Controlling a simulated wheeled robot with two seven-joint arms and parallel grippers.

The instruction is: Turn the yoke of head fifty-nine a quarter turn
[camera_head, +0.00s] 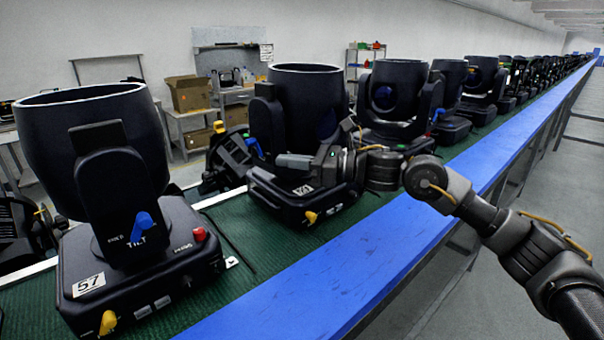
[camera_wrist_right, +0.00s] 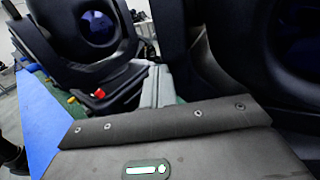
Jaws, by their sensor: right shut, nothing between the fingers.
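A black moving head with a label 57 (camera_head: 100,200) stands at the front left, its blue TILT knob on the yoke arm. The second black head (camera_head: 308,100) stands behind it on the green belt; its base label is small and looks like 21, and I cannot read a 59 anywhere. My right gripper (camera_head: 282,161) is shut and empty, in front of this second head's yoke just above its base, pointing left. I cannot tell whether it touches. In the right wrist view the shut grey fingers (camera_wrist_right: 156,86) lie between two dark heads. My left gripper is not in view.
More heads (camera_head: 400,95) line the green belt (camera_head: 350,215) into the distance. A blue rail (camera_head: 330,290) runs along its near side. Another unit (camera_head: 235,150) with blue and yellow knobs sits left of the second head. Shelves and cardboard boxes (camera_head: 188,93) stand behind.

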